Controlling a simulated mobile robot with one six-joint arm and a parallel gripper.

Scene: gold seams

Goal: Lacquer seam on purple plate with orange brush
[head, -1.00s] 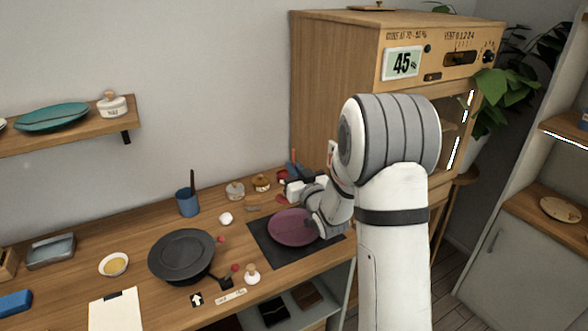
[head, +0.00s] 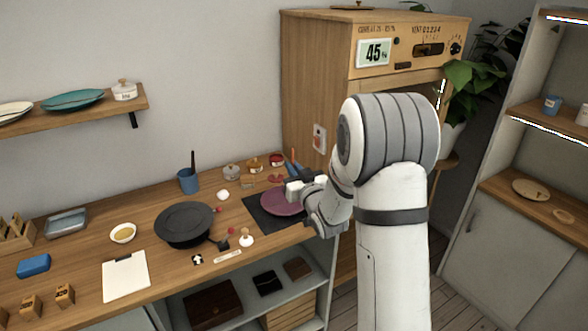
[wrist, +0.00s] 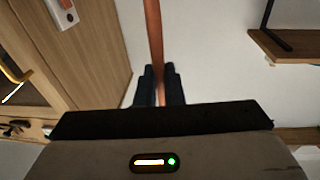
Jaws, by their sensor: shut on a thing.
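The purple plate (head: 279,206) lies on a dark mat (head: 262,224) near the right end of the bench; my arm covers part of it. I cannot make out a seam at this size. My gripper (head: 292,186) is just above the plate's far right side. In the wrist view my gripper (wrist: 159,88) is shut on a slim orange-brown handle, which I take for the orange brush (wrist: 153,30). Its bristles are hidden, so I cannot tell whether they touch the plate.
Small jars (head: 232,172) line the back. A wooden cabinet (head: 312,90) rises behind my arm. The front left bench holds a clipboard (head: 126,277).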

